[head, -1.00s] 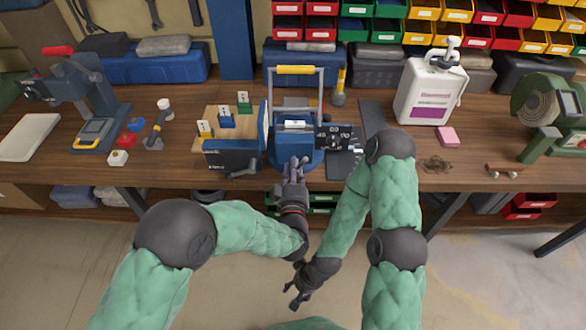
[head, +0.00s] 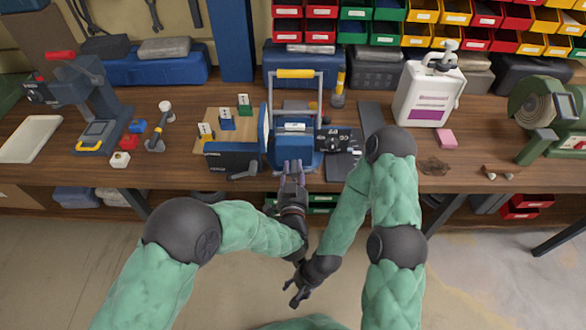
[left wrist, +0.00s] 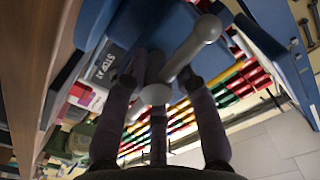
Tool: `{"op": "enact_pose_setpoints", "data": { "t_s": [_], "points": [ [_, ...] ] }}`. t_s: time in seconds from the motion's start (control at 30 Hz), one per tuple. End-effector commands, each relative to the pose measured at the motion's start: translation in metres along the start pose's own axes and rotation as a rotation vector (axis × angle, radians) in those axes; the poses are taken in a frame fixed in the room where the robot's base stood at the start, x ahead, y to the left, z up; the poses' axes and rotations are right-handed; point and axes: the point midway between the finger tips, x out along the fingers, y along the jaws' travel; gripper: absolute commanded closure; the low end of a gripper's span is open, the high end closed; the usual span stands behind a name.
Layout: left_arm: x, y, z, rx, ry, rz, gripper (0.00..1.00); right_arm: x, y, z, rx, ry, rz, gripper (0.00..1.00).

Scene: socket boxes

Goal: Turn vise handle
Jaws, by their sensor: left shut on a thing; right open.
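The blue vise (head: 292,152) stands at the front edge of the bench, in the middle of the head view. Its grey handle bar (left wrist: 192,55), with rounded ends, crosses between the fingers of my left gripper (left wrist: 160,92) in the left wrist view. The bar lies tilted there. In the head view my left gripper (head: 292,168) is at the vise's front, shut on the handle, and mostly hides it. My right gripper (head: 294,296) is open and empty, low in front of the bench, below and apart from the vise.
A blue box-like block (head: 234,156) with a dark lever stands left of the vise. A dark panel with knobs (head: 337,140) is close on the right. A white jug (head: 428,92) and pink block (head: 445,137) are farther right. The floor in front is clear.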

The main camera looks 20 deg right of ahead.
Motion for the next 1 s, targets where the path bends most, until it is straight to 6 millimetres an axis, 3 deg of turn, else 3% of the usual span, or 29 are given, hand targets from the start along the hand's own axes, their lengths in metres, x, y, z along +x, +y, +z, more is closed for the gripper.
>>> {"op": "enact_pose_setpoints", "data": {
  "t_s": [0.33, 0.9, 0.93, 1.0],
  "points": [
    [-0.0058, 0.0066, 0.0082, 0.165, -0.014, 0.020, 1.00, -0.0043, -0.0015, 0.0002, 0.000, 0.000, 0.000, 0.43],
    [-0.0059, 0.0067, 0.0099, 0.198, -0.017, 0.021, 1.00, -0.0048, -0.0017, 0.0002, 0.000, 0.000, 0.000, 0.43],
    [-0.0059, 0.0067, 0.0100, 0.197, -0.017, 0.021, 0.69, -0.0048, -0.0017, 0.0002, 0.000, 0.000, 0.000, 0.43],
    [-0.0059, 0.0065, 0.0102, 0.197, -0.018, 0.020, 0.49, -0.0048, -0.0017, 0.0002, 0.000, 0.000, 0.000, 0.43]
  ]
}}
